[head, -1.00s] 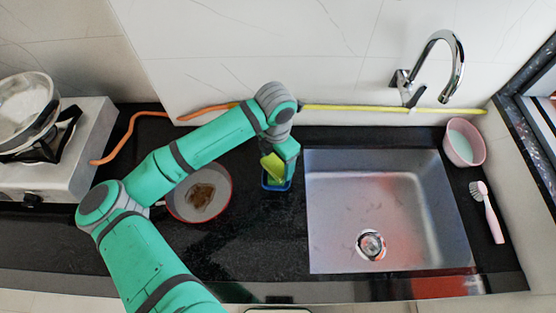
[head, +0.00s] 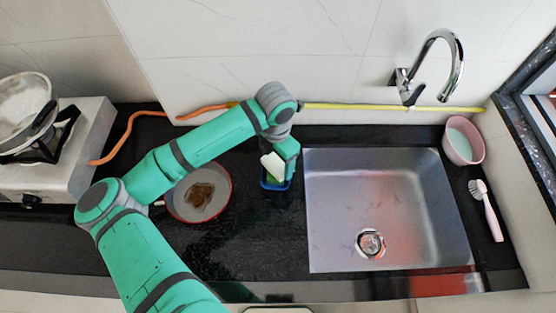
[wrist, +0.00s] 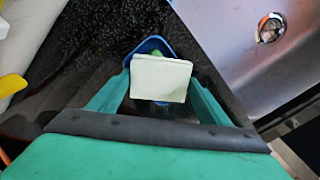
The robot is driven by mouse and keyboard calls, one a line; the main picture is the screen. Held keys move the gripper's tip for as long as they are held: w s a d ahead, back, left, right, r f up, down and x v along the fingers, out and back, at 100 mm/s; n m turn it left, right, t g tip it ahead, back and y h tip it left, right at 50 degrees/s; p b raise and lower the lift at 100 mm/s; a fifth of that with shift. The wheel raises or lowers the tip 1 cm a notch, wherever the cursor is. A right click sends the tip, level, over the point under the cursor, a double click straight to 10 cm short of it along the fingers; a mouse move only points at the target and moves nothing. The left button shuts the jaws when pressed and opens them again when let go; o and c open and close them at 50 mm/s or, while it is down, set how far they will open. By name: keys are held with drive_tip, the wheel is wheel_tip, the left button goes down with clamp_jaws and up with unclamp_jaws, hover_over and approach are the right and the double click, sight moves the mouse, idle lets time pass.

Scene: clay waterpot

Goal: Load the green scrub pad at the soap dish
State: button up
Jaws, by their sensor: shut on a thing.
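My gripper (head: 282,163) points down over the small blue soap dish (head: 276,187), left of the sink. It is shut on a pale cream, flat rectangular pad (head: 273,165). In the wrist view this pad (wrist: 160,78) lies between the two teal fingers and covers most of the blue dish (wrist: 150,42). Green material (head: 273,180) shows just below the pale face, within the dish outline. I cannot tell whether that green is the pad's other side or a separate piece. Contact between the pad and the dish floor is hidden.
A red-rimmed pan (head: 226,207) stands close left of the dish, partly behind my arm. The steel sink (head: 390,205) is just right. A pink bowl (head: 463,142) and a brush (head: 487,212) lie beyond it. The dark counter (head: 255,250) in front is clear.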

sight(276, 163)
drive_tip(key=shift+a+f, duration=0.15)
drive_tip(key=shift+a, duration=0.1)
drive_tip(key=shift+s, duration=0.1)
drive_tip(key=shift+d, duration=0.1)
drive_tip(key=shift+s, duration=0.1)
drive_tip(key=shift+r, duration=3.6)
